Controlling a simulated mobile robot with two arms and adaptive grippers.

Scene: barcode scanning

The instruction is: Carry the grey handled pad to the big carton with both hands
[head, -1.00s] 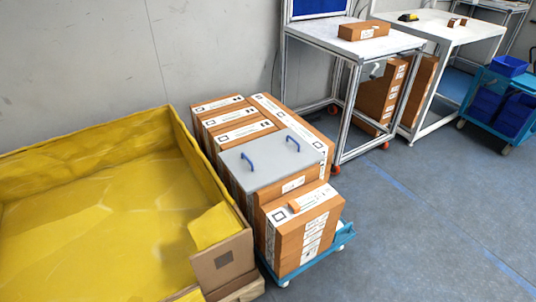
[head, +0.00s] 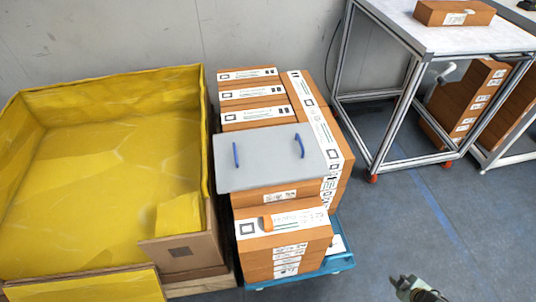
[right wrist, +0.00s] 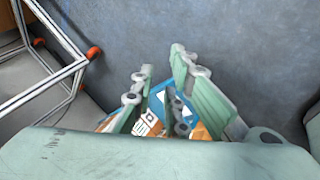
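The grey pad (head: 268,165) with two blue handles (head: 299,146) lies flat on a stack of brown boxes in the middle of the head view. The big carton (head: 190,249), lined with yellow, stands open to the left of the stack. My right gripper (head: 411,288) shows at the bottom right of the head view, apart from the pad and over the floor side of the stack. In the right wrist view my right gripper (right wrist: 160,63) has its fingers spread with nothing between them. My left gripper is not in view.
The brown boxes (head: 290,243) stand on a blue trolley (head: 340,262). The floor (head: 400,225) right of the trolley is clear.

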